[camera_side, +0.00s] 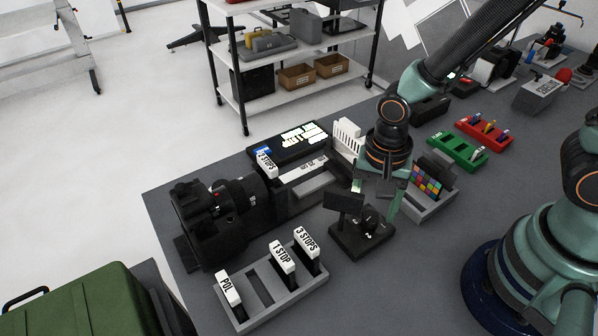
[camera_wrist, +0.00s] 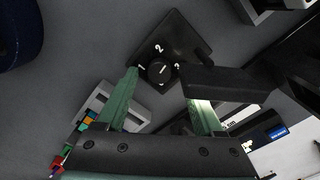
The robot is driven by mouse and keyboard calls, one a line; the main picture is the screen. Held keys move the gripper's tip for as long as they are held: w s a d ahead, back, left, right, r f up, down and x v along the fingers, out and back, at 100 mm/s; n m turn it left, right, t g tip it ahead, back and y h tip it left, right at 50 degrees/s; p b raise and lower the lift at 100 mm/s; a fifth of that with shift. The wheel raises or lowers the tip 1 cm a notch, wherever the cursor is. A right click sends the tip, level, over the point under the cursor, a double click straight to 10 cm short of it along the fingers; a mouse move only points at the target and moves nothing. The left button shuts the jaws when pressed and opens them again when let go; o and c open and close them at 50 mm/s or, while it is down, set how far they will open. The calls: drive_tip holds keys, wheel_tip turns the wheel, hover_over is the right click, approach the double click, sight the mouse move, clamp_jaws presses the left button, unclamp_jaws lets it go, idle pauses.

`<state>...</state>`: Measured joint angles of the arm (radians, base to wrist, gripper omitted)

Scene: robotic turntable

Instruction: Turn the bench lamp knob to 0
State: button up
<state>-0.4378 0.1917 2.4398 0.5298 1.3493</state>
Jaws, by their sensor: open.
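The bench lamp has a black base (camera_side: 350,244) standing on the bench and a dark flat head (camera_side: 343,202) over its left part. Its round black knob (camera_wrist: 160,70) sits on the base in the wrist view. White marks 1, 2 and 3 show around it; no 0 mark is visible. I cannot tell the knob's setting for sure. My gripper (camera_wrist: 163,86) is open and points down over the base, one green finger on each side of the knob. The side view also shows my gripper (camera_side: 377,204). I see no clear contact with the knob.
The lamp head (camera_wrist: 221,84) lies close by the right finger in the wrist view. A grey rack (camera_side: 262,296) with labelled filters, a black camera (camera_side: 215,215) and a colour chart (camera_side: 425,181) in a grey holder surround the lamp. Bare bench lies right of the base.

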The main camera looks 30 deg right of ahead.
sight(371, 216)
wheel_tip(371, 216, up, 10)
drive_tip(key=shift+r, duration=0.2)
idle(0.5)
wheel_tip(371, 216, down, 12)
drive_tip(key=m, duration=1.4)
drive_tip(key=shift+m, duration=0.3)
drive_tip(key=shift+c, duration=0.3)
clamp_jaws()
